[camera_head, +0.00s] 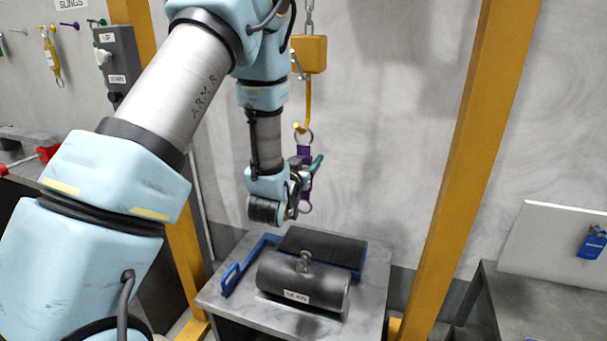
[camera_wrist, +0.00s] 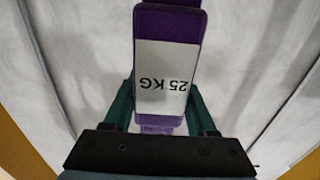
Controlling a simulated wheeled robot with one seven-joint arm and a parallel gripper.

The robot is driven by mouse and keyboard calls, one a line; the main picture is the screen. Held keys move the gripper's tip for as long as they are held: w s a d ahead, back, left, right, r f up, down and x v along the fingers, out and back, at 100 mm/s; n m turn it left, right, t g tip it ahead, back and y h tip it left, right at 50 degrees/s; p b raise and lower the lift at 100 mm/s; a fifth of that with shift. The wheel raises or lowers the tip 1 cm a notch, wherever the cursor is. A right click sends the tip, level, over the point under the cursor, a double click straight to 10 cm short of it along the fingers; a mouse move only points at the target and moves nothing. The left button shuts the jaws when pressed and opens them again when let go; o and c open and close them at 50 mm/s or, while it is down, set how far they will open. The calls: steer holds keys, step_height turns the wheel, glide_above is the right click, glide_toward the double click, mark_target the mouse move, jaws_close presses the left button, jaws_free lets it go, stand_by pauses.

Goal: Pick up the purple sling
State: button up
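The purple sling (camera_head: 304,154) hangs upright below a yellow hook (camera_head: 301,127), with a metal ring at its top and another at its bottom. In the wrist view the sling (camera_wrist: 168,28) fills the upper middle and carries a white label reading 25 KG, seen upside down. My gripper (camera_head: 312,170) is at the sling's height. Its green fingers (camera_wrist: 163,100) stand apart, one on each side of the sling. Whether they touch its edges is hard to tell, as the label hides the fingertips.
A small table (camera_head: 375,285) below holds a dark cylindrical weight (camera_head: 275,278) with a ring on top, and a blue frame. Yellow posts (camera_head: 470,150) stand at both sides. A yellow hoist block (camera_head: 309,53) hangs above. A control box (camera_head: 118,60) is at left.

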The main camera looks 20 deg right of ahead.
jaws_close()
steer(key=shift+r, duration=0.2)
stand_by(0.5)
